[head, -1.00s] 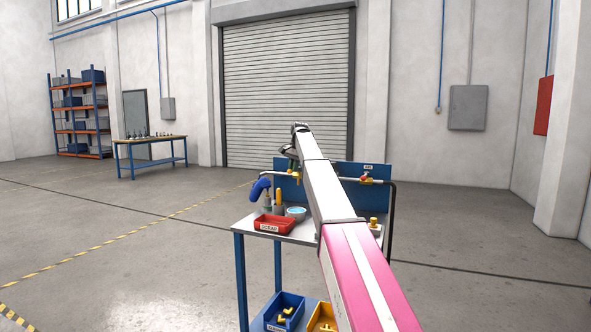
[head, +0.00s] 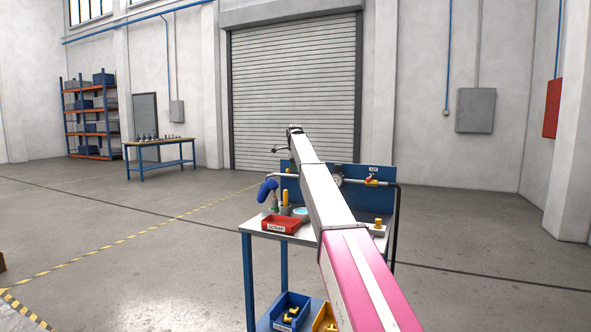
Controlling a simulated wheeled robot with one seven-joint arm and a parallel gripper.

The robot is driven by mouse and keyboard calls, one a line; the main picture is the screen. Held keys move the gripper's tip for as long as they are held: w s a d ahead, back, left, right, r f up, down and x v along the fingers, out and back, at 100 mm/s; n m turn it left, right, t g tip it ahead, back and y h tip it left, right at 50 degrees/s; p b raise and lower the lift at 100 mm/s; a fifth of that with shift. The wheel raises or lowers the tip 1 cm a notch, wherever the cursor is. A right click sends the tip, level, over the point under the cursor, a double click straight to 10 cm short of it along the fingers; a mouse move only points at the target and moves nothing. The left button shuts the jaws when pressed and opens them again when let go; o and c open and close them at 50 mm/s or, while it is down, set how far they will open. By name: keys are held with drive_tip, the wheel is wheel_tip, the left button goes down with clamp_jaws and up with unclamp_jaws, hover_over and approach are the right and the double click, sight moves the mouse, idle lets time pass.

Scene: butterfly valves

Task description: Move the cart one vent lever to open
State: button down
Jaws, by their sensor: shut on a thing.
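The cart (head: 262,231) stands ahead of me, with a blue back panel (head: 385,200) and a pipe running along it. My arm reaches over the cart top to the left part of the panel. My gripper (head: 293,157) is at its far end, mostly hidden behind my own arm link. A small dark bar, apparently the vent lever (head: 279,149), sticks out left beside it. The grip itself and the valve body are hidden. A valve with a red and yellow handle (head: 372,181) sits on the pipe at the right under a small tag.
Blue (head: 291,308) and yellow bins are on the lower shelf. A workbench (head: 160,147) stands far left. Floor around the cart is open.

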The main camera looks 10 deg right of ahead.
drive_tip(key=w+m, duration=0.1)
drive_tip(key=m, duration=0.2)
drive_tip(key=shift+w+a+h, duration=0.3)
drive_tip(key=shift+w, duration=0.05)
drive_tip(key=shift+w+d+m, duration=0.1)
drive_tip(key=shift+w+m, duration=0.2)
drive_tip(key=shift+m, duration=0.4)
drive_tip(key=shift+w+d+m, duration=0.1)
drive_tip(key=shift+w+m, duration=0.2)
drive_tip(key=shift+m, duration=0.4)
drive_tip(key=shift+w, duration=0.1)
drive_tip(key=c, duration=1.2)
unclamp_jaws()
drive_tip(key=shift+a, duration=0.1)
drive_tip(key=shift+d+r, duration=0.1)
drive_tip(key=shift+d, duration=0.1)
drive_tip(key=shift+r, duration=0.45)
drive_tip(key=r, duration=0.3)
drive_tip(key=s+r, duration=0.1)
drive_tip(key=r, duration=0.2)
drive_tip(key=a+r, duration=0.1)
drive_tip(key=r, duration=0.2)
drive_tip(key=shift+s+a+r, duration=0.1)
drive_tip(key=shift+s+r, duration=0.15)
drive_tip(key=shift+s, duration=0.15)
